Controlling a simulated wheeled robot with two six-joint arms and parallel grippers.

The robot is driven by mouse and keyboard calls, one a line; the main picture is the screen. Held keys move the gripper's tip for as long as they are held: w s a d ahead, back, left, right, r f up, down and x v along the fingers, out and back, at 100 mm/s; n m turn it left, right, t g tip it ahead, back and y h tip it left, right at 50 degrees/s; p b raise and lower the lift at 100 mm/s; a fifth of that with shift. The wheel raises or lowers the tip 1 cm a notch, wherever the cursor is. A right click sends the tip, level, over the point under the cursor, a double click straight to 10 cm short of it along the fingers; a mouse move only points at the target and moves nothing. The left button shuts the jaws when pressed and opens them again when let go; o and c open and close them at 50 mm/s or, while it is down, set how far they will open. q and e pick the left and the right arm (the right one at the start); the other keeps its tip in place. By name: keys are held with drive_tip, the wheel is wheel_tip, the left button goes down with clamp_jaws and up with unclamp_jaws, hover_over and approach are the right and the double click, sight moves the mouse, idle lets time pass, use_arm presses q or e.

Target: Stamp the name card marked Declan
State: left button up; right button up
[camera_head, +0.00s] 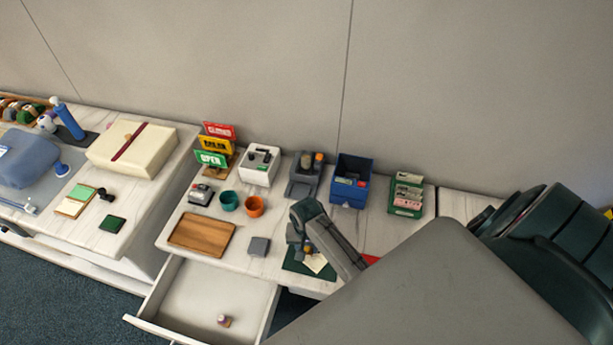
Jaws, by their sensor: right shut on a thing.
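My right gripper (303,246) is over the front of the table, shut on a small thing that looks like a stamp. Its jaws mostly hide the thing; a yellowish bit shows. Just below is a dark green mat (294,266) with a pale card (316,263) on it. The card's writing is too small to read, and I cannot tell if the held thing touches it. A green rack (405,212) at the right holds several white and pink cards; their names are unreadable. My left gripper is out of view.
An open drawer (185,300) juts out in front and holds one small object (224,321). A wooden tray (202,233), teal cup (229,201), orange cup (254,206) and grey block (259,246) stand left of the gripper. A blue bin (348,192) stands behind.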

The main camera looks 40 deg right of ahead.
drive_tip(key=shift+s+f, duration=0.1)
drive_tip(key=shift+f, duration=0.5)
idle(1.9)
drive_tip(key=shift+r, duration=3.55)
